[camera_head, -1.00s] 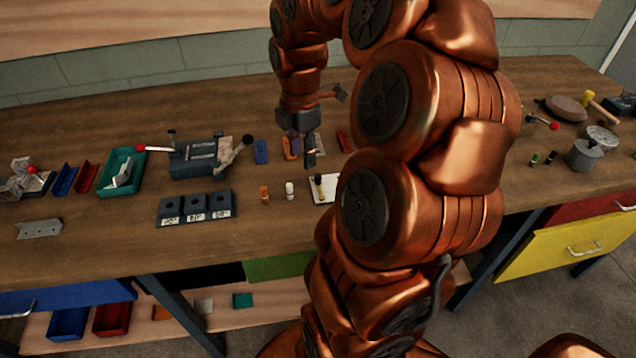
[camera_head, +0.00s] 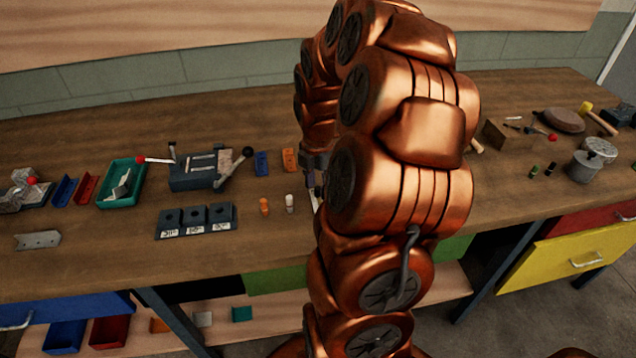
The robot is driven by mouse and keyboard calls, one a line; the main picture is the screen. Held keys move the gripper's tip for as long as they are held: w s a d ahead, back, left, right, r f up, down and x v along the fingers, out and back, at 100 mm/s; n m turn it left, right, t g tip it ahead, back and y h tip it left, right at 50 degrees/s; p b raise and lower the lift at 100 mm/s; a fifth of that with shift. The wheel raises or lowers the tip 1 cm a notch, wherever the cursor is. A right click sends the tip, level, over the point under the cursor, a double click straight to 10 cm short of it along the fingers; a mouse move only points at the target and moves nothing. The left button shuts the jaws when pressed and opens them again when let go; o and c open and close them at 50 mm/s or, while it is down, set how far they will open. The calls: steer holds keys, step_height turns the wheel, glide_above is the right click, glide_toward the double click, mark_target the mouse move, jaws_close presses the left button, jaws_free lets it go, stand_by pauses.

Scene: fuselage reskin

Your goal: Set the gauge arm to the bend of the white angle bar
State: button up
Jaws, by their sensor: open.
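My gripper (camera_head: 314,180) is partly hidden behind my own arm, low over the bench right of the orange angle piece (camera_head: 289,160). Its visible finger points down, and I see nothing held in it. A pale grey-white bar with holes (camera_head: 38,240) lies at the bench's front left; I cannot tell whether it is the white angle bar. The row of small angle pieces, with a blue one (camera_head: 262,163) and the orange one, continues behind my arm, where the rest is hidden. I cannot make out the gauge arm for certain; a white card near my gripper is mostly covered.
A dark fixture with levers (camera_head: 196,172), a green tray (camera_head: 121,184) and three dark labelled blocks (camera_head: 195,221) stand to the left. Small orange (camera_head: 264,206) and white (camera_head: 290,203) pegs stand near the front. Metal cylinders (camera_head: 585,164) stand at right. The left front bench is mostly clear.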

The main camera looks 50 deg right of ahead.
steer(key=shift+f, duration=0.25)
jaws_close()
stand_by(0.6)
